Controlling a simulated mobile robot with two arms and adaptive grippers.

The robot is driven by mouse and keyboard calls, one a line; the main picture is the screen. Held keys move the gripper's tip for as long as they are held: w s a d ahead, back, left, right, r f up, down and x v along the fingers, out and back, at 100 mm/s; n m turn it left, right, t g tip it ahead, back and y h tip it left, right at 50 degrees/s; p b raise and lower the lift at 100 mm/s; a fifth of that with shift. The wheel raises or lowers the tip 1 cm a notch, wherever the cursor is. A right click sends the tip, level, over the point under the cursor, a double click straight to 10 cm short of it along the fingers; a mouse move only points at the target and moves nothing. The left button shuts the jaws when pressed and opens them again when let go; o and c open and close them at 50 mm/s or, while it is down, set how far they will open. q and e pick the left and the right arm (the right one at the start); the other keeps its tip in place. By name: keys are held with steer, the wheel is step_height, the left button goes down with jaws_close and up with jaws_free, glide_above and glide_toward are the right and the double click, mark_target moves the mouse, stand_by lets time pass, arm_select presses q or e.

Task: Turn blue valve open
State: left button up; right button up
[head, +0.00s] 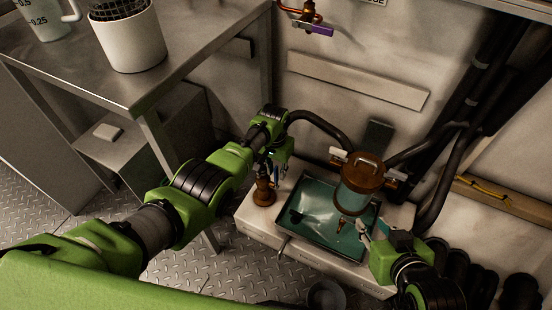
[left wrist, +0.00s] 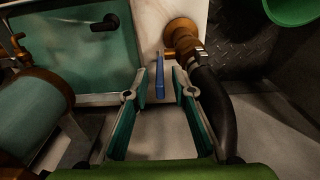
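The blue valve handle (left wrist: 159,78) shows in the left wrist view as a narrow blue lever beside a brass fitting (left wrist: 182,38) with a black hose. My left gripper (left wrist: 160,88) is open, with one finger on each side of the handle and gaps showing between. In the head view my left gripper (head: 277,163) is above the brass fitting (head: 264,191) at the tray's left; it mostly hides the blue handle there. My right gripper (head: 367,238) is low at the tray's right edge; its fingers are too small to judge.
A metal tray (head: 318,248) with greenish liquid lies between my grippers. A copper-capped glass vessel (head: 358,190) stands over it. Black hoses (head: 325,124) run behind. A steel table (head: 185,45) with a white pot (head: 128,38) is at left. A purple-handled valve (head: 312,27) is on the wall.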

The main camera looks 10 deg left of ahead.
arm_select(q)
steer(key=r, duration=1.1)
steer(key=shift+s+a+r, duration=0.1)
steer(key=shift+s+r, duration=0.15)
steer(key=shift+s, duration=0.1)
